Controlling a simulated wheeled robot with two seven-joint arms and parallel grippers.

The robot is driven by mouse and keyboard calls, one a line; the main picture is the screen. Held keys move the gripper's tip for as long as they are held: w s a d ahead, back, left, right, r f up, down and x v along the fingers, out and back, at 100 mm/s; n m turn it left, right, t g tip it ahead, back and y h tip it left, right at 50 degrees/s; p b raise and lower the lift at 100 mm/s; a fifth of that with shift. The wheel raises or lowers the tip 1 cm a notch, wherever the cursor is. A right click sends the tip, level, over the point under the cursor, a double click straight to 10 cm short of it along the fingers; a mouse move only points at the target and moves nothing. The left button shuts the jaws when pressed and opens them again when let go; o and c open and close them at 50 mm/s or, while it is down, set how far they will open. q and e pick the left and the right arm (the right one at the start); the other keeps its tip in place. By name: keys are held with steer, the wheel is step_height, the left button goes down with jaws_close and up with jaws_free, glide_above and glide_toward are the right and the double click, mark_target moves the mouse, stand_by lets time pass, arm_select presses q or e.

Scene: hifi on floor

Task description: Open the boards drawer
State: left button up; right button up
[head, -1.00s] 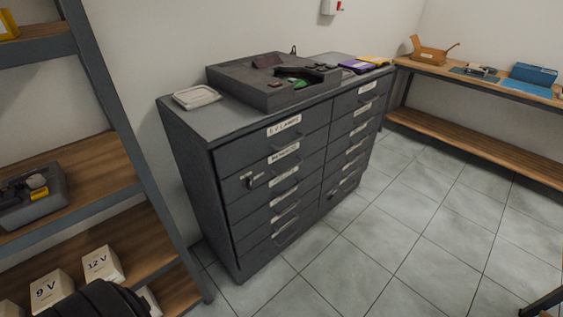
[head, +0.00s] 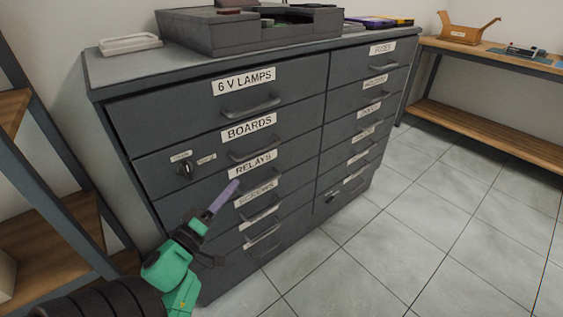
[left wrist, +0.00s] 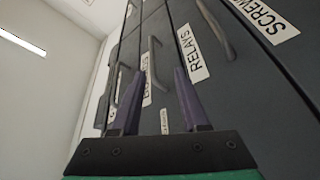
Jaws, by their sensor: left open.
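The boards drawer (head: 215,157) is the second one down in the left column of a dark grey cabinet. It looks shut, with a white BOARDS label and a bar handle (head: 254,152). A small dark lock knob (head: 185,170) with a tiny label on each side sits at its left. My left gripper (head: 224,194) is open and empty, low in front of the relays drawer, apart from the boards handle. In the left wrist view the boards handle (left wrist: 153,62) shows beyond the spread purple fingers (left wrist: 160,73). My right gripper is out of view.
A grey tray-like unit (head: 250,28) and a pale dish (head: 130,44) stand on the cabinet top. A wooden shelf rack (head: 60,250) stands close at the left. A workbench (head: 500,60) is at the back right. The tiled floor (head: 400,240) at right is clear.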

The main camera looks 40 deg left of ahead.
mark_target(260, 151)
arm_select(q)
steer(key=x, duration=0.4)
steer(key=r+x, duration=0.1)
steer(key=x, duration=0.9)
steer(key=shift+s+d+r+b, duration=0.1)
steer(key=shift+d+r+b, duration=0.1)
steer(key=shift+r+b, duration=0.15)
jaws_close()
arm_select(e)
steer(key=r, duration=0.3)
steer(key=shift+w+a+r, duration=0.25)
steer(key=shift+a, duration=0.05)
